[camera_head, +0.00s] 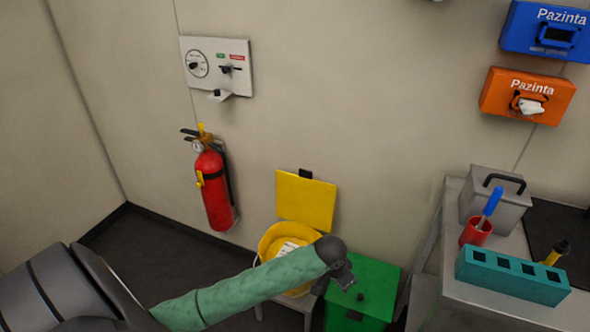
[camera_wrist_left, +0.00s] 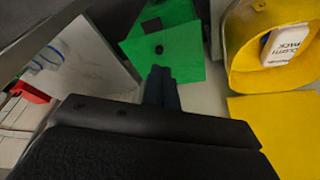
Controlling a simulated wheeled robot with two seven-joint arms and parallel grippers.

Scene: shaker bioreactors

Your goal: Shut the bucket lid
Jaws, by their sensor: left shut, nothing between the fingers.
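The yellow bucket (camera_head: 270,240) stands against the wall, with a white labelled pack (camera_head: 288,246) inside it. Its square yellow lid (camera_head: 305,202) is open and stands upright against the wall behind the rim. My left gripper (camera_head: 343,278) is shut and empty, to the right of the bucket; my forearm crosses in front and hides the bucket's lower part. In the left wrist view my shut fingers (camera_wrist_left: 160,80) are apart from the bucket (camera_wrist_left: 237,50) and the lid (camera_wrist_left: 285,125), which both lie to their right. My right gripper is out of view.
A green box (camera_head: 375,285) with a dark knob stands right of the bucket, close below my left gripper. A grey bench (camera_head: 450,215) carrying a teal rack (camera_head: 510,278) stands farther right. A red fire extinguisher (camera_head: 214,188) hangs on the wall at left.

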